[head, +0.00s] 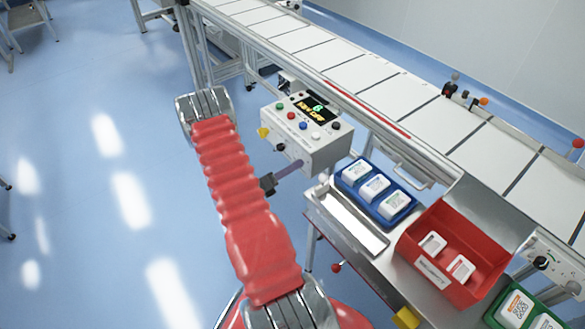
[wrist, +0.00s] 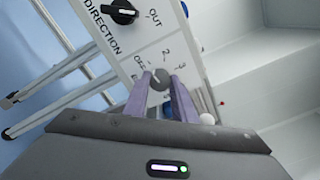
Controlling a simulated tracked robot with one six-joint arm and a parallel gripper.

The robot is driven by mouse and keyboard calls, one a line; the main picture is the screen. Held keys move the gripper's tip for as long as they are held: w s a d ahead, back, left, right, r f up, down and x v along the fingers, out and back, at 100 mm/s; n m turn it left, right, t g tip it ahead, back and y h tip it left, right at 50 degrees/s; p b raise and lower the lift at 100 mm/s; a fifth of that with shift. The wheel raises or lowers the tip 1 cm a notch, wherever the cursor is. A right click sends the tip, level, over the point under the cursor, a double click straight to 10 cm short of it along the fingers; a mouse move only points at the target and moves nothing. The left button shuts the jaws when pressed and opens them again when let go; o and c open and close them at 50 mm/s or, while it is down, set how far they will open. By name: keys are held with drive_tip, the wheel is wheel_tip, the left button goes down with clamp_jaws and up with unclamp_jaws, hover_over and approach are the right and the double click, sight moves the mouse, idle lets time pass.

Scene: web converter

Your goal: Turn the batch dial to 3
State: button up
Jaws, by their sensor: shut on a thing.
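The batch dial (wrist: 160,79) is a small grey round knob on the white panel of the control box (head: 326,152). The marks OFF, 1, 2 and 3 run around it in the wrist view. My gripper (head: 299,164) reaches the box's front face from the left. In the wrist view its two purple fingers stand on either side of the dial, shut on it. I cannot tell for sure which mark the dial points to. In the head view the dial is hidden by my gripper.
A black DIRECTION knob (wrist: 122,12) sits close by on the same panel. Coloured buttons and a lit display (head: 317,108) are on the box's top. A blue tray (head: 345,186) and a red bin (head: 405,247) stand right of it. The conveyor (head: 400,95) runs behind.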

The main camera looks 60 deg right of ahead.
drive_tip(key=shift+a+f, duration=0.1)
drive_tip(key=shift+c, duration=0.3)
drive_tip(key=shift+m, duration=0.4)
drive_tip(key=m, duration=1.9)
drive_tip(key=shift+w, duration=0.2)
